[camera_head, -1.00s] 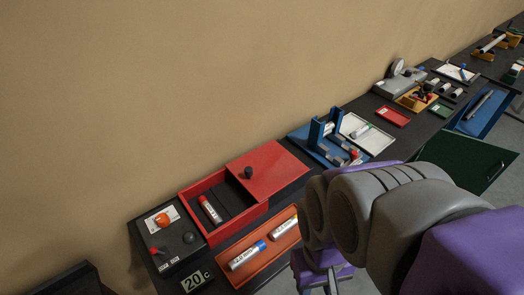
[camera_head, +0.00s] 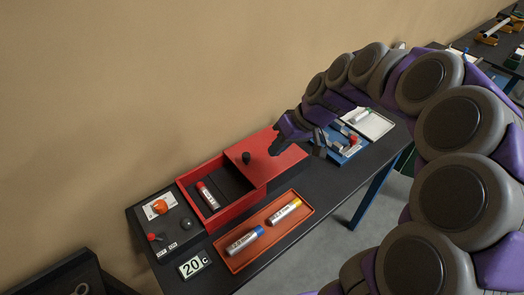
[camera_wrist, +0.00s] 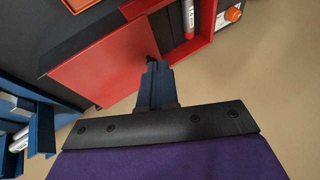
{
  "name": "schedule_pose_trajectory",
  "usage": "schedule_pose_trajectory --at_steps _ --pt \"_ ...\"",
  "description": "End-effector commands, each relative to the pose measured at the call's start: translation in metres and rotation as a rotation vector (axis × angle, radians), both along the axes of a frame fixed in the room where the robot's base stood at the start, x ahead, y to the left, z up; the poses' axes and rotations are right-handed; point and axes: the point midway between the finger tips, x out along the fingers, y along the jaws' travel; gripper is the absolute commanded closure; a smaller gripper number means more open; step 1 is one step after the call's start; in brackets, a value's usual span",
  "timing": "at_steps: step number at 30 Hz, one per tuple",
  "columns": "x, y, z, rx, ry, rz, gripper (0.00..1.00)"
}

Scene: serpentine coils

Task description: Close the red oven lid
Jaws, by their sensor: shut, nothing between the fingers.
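The red oven is a box (camera_head: 232,212) with a flat red lid (camera_head: 284,158) slid to the right. Its left part is open and shows a red-capped tube (camera_head: 208,195) inside. A black knob (camera_head: 246,157) stands on the lid near its left edge. My gripper (camera_head: 275,150) is shut and empty, above the lid just right of the knob. In the wrist view the shut fingers (camera_wrist: 158,68) point over the lid (camera_wrist: 95,65), and partly hide the knob. I cannot tell whether they touch it.
A control panel (camera_head: 167,224) with an orange knob stands left of the oven. An orange tray (camera_head: 239,263) with two tubes lies in front. A "20 c" sign (camera_head: 195,264) stands at front left. A blue rack (camera_head: 345,145) and white tray (camera_head: 378,124) are to the right.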

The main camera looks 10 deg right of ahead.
Motion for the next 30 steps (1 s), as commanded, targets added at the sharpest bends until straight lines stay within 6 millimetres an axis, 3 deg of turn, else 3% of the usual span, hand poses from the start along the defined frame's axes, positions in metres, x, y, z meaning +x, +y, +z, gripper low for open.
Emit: schedule_pose_trajectory --at_steps 3,6,9,13,20,30 --pt "0.035 -0.023 -0.013 0.036 -0.049 -0.032 1.00" --pt "0.054 -0.043 -0.022 0.053 -0.080 -0.053 1.00" --pt "0.066 -0.060 -0.029 0.063 -0.104 -0.071 1.00" --pt "0.073 -0.070 -0.033 0.067 -0.116 -0.081 1.00" --pt "0.081 -0.056 -0.053 0.066 -0.117 -0.079 1.00" --pt "0.099 -0.018 -0.107 0.066 -0.112 -0.077 1.00"
